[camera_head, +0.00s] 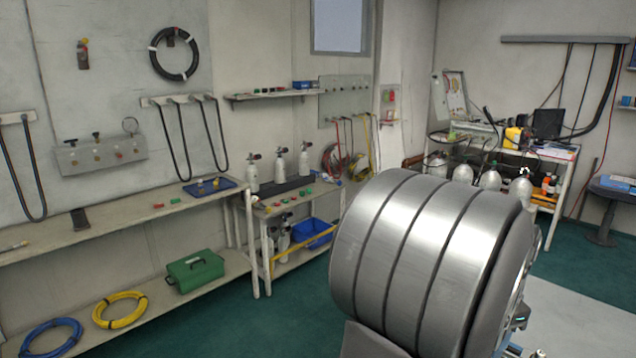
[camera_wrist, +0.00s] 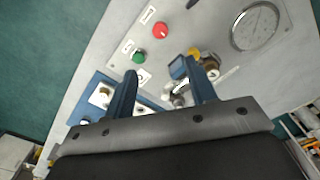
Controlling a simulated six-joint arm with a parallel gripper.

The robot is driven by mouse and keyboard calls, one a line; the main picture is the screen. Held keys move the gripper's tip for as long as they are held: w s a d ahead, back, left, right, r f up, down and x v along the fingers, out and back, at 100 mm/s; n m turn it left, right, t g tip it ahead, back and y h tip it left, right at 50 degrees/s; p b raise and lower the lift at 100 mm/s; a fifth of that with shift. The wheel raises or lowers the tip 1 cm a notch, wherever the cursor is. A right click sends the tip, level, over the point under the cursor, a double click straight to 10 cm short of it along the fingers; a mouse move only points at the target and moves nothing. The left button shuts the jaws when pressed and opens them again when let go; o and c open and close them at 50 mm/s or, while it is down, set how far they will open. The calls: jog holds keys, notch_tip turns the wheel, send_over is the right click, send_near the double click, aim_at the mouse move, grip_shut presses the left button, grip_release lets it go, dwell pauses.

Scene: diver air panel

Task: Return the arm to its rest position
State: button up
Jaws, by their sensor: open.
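My gripper (camera_wrist: 158,74) shows in the wrist view with its two dark blue fingers apart and nothing clearly held between them. Its fingers point toward a light grey panel (camera_wrist: 105,60). The right finger overlaps a metal valve fitting (camera_wrist: 211,70) with a yellow part; I cannot tell whether they touch. A red knob (camera_wrist: 160,30) and a green knob (camera_wrist: 139,55) sit on the panel beyond the fingertips. In the head view, a large silver part of my arm fills the lower right, and the gripper cannot be made out there.
A round gauge (camera_wrist: 254,27) is at the panel's upper right. In the head view, a long shelf bench (camera_head: 110,228) runs along the left wall, with a green toolbox (camera_head: 195,271) below. A bench with several cylinders (camera_head: 462,174) stands behind my arm. Green floor between is open.

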notch_tip(320, 180, down, 16)
jog(key=shift+f+n, duration=0.15)
jog(key=shift+n, duration=0.15)
jog(key=n, duration=0.3)
jog(key=shift+n, duration=0.4)
jog(key=n, duration=0.3)
jog(key=shift+n, duration=0.4)
jog(key=n, duration=0.4)
jog(key=shift+n, duration=1.9)
